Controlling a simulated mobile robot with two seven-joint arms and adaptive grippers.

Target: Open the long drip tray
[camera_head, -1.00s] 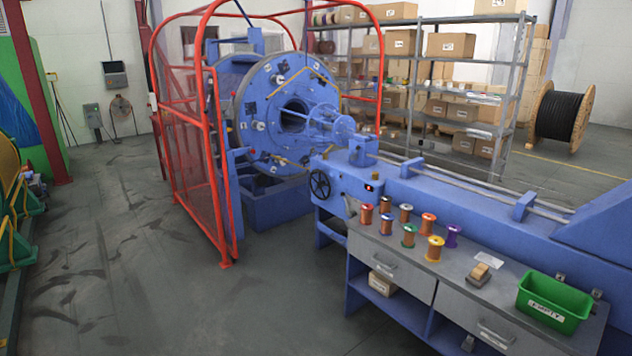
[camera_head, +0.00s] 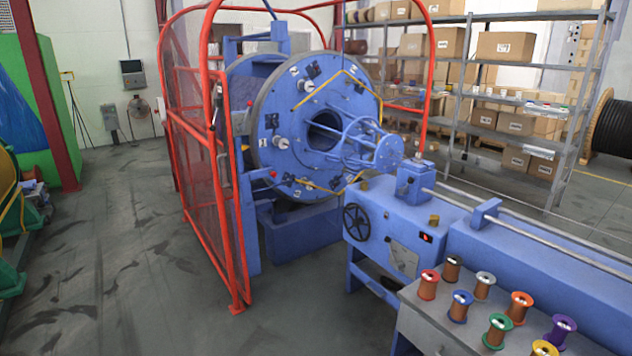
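The blue strander (camera_head: 315,130) stands in the middle, with a large round disc facing me. Under the disc, a long blue box-like trough (camera_head: 303,230) sits low on the floor. It could be the drip tray, but I cannot tell for sure. Neither of my grippers shows in the head view.
A red mesh guard (camera_head: 205,165) stands left of the machine. A workbench (camera_head: 425,318) with several coloured wire spools is at the lower right. Shelves with cardboard boxes (camera_head: 505,47) are behind. The grey floor at the left and centre front is clear.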

